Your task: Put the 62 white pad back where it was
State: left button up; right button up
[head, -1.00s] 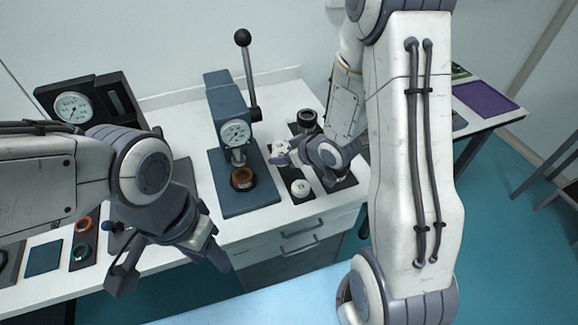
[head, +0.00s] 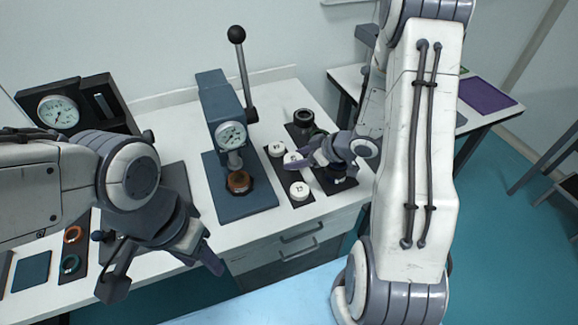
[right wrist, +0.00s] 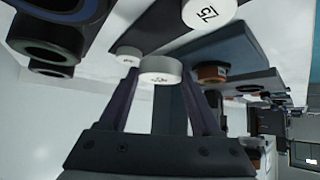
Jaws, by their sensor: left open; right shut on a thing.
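My right gripper (head: 298,158) is shut on a white round pad (head: 292,159), between two other white pads. In the right wrist view the held pad (right wrist: 160,69) sits between the fingertips; its printed label is too small to read surely. One white pad (head: 277,150) is behind and to the left, the other (head: 299,191) in front, both on a dark strip (head: 303,203). A pad marked 75 (right wrist: 208,13) shows in the right wrist view. Whether the held pad touches the strip I cannot tell. My left gripper (head: 165,271) is open and empty, before the bench's front edge.
A blue press (head: 222,110) with a gauge, upright lever and orange-brown ring (head: 238,182) stands left of the pads. A dark ring-shaped part (head: 304,118) is behind them. A gauge box (head: 75,107) stands far left. Bare bench lies behind the press.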

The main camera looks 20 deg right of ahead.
aim_at(294, 155)
jog(key=w+f, duration=0.1)
jog(key=w+a+f, duration=0.1)
jog(key=w, duration=0.1)
jog(key=shift+f, duration=1.95)
jog(key=shift+f, duration=0.1)
jog(key=o, duration=1.5)
